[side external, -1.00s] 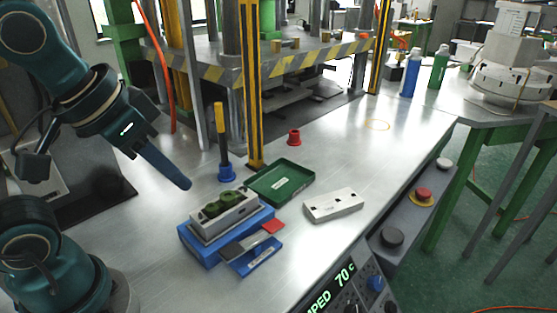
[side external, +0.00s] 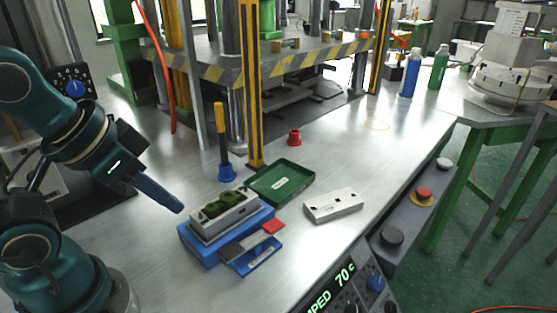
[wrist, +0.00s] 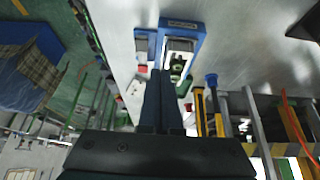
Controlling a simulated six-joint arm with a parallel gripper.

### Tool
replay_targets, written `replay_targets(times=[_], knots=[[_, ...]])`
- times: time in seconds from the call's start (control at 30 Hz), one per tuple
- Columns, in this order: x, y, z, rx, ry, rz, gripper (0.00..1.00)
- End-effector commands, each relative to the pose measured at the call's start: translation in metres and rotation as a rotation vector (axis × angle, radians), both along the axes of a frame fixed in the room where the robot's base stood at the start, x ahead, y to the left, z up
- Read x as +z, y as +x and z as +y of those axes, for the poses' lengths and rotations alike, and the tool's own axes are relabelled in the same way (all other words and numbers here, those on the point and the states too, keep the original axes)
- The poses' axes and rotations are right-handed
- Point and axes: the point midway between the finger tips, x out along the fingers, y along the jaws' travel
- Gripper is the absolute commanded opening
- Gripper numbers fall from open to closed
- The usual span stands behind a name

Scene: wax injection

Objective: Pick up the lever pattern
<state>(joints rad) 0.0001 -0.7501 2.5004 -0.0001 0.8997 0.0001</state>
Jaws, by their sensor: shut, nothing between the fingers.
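The green lever pattern (side external: 222,205) lies in the open grey mould half (side external: 226,222), which sits in a blue holder (side external: 198,253) on the steel bench. It also shows as a small green shape in the wrist view (wrist: 177,66). My gripper (side external: 181,209) is shut and empty, to the left of the mould and apart from it. In the wrist view its fingers (wrist: 162,75) are together and their tips show close beside the mould.
A striped press post (side external: 254,90) rises behind.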

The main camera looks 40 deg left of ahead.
Motion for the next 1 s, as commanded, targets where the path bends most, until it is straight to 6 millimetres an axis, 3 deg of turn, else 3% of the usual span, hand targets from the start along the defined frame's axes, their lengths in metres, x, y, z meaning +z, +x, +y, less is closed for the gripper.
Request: replay_targets(times=[0.27,0.3,0.5,0.57,0.83,1.0], knots=[[0.000,0.000,0.000,0.000,0.000,0.000,0.00],[0.000,0.000,0.000,0.000,0.000,0.000,0.04],[0.000,0.000,0.000,0.000,0.000,0.000,0.80],[0.000,0.000,0.000,0.000,0.000,0.000,1.00],[-0.001,-0.002,-0.001,0.014,-0.011,0.009,1.00],[0.003,-0.006,-0.019,0.103,-0.156,0.096,1.00]])
